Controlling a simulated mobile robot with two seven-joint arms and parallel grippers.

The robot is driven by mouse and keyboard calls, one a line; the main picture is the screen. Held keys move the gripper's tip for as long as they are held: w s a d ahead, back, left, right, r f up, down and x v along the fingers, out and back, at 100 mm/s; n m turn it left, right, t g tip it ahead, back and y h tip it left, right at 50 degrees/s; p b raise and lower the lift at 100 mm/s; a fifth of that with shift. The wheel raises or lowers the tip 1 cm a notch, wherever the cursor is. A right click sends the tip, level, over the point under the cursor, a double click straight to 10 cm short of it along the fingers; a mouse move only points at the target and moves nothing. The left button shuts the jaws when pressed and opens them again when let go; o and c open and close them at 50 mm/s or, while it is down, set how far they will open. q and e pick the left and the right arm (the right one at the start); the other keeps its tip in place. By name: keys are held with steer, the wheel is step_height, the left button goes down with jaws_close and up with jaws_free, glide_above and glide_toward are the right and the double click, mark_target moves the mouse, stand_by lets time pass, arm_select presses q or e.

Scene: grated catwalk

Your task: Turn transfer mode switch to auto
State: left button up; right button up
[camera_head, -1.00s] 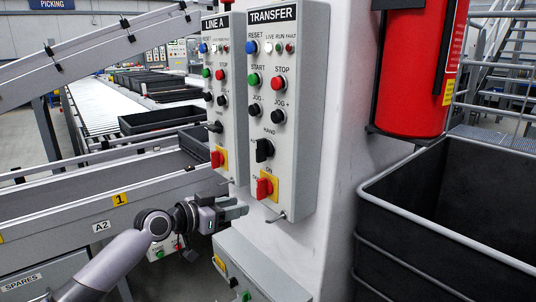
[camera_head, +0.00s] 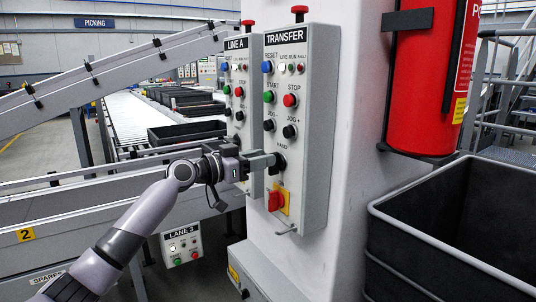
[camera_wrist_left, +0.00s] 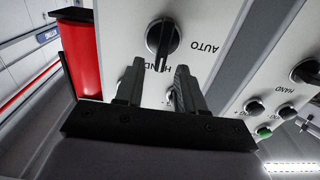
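The TRANSFER panel (camera_head: 313,135) is a light grey box on a white column. Its black transfer mode switch (camera_head: 279,164) sits below the jog buttons, partly hidden by my left gripper (camera_head: 268,161). In the left wrist view the panel appears upside down. The switch knob (camera_wrist_left: 162,37) lies just beyond the fingertips, its grip bar pointing toward the partly covered HAND label; the AUTO label (camera_wrist_left: 204,48) is to its right. My left gripper (camera_wrist_left: 157,77) is open, with a gap between its fingers and nothing held. Contact with the knob is not visible. My right gripper is not in view.
A red-handled switch (camera_head: 277,201) on yellow sits just below. The LINE A panel (camera_head: 237,110) stands close on the left. A red extinguisher (camera_head: 430,80) and a dark bin (camera_head: 450,220) are on the right. A conveyor (camera_head: 125,125) runs behind my left arm.

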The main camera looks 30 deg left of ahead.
arm_select(q)
steer(key=x, duration=0.2)
steer(key=shift+w, duration=0.25)
jaws_close()
